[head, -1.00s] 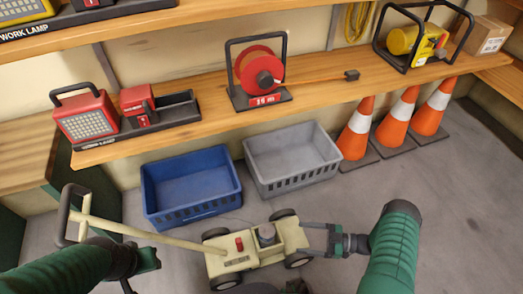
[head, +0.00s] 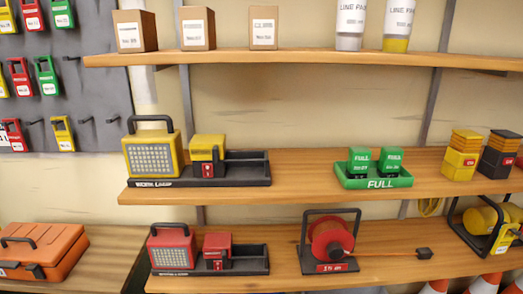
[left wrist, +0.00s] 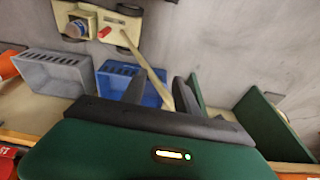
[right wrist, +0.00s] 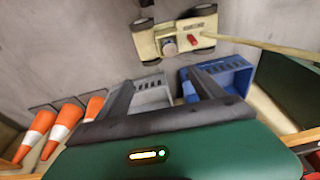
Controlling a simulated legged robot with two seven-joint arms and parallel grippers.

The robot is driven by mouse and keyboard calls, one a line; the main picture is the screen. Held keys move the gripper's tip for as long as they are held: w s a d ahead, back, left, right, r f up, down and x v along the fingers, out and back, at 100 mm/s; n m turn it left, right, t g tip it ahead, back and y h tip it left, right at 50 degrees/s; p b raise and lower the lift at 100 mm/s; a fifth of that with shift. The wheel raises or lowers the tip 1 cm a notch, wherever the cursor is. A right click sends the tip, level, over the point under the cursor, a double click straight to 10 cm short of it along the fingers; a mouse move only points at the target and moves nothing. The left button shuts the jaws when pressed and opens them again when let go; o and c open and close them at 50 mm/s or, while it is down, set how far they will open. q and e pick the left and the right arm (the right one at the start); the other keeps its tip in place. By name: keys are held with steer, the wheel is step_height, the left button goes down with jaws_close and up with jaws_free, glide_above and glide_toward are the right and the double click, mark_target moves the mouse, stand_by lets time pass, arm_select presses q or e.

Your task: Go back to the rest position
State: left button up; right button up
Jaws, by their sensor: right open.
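Neither gripper shows in the head view. In the left wrist view my left gripper (left wrist: 158,82) has its two dark fingers apart. The pale handle pole of the cream wheeled machine (left wrist: 93,25) crosses the gap between them in the picture; I cannot tell how close it is. In the right wrist view my right gripper (right wrist: 160,80) is open with its fingers wide apart and nothing between them. The cream machine (right wrist: 180,36) stands on the floor beyond the fingers, its pole running off to the right.
The head view shows wooden shelves (head: 300,196) with yellow lamp (head: 152,152), red lamp (head: 172,248), red reel (head: 330,240) and green tray (head: 374,182). An orange case (head: 42,248) sits lower left.

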steer(key=w+p+v, duration=0.2)
steer(key=p+v, duration=0.9)
steer(key=v, duration=0.1)
steer(key=w+r+p+v, duration=0.1)
steer(key=w+p+v, duration=0.2)
steer(key=p+v, duration=0.9)
steer(key=w+r+p+v, duration=0.1)
steer(key=w+p+v, duration=0.2)
steer(key=p+v, duration=0.9)
steer(key=shift+w+d+r, duration=0.2)
steer(key=shift+w+r, duration=0.05)
steer(key=shift+w, duration=0.25)
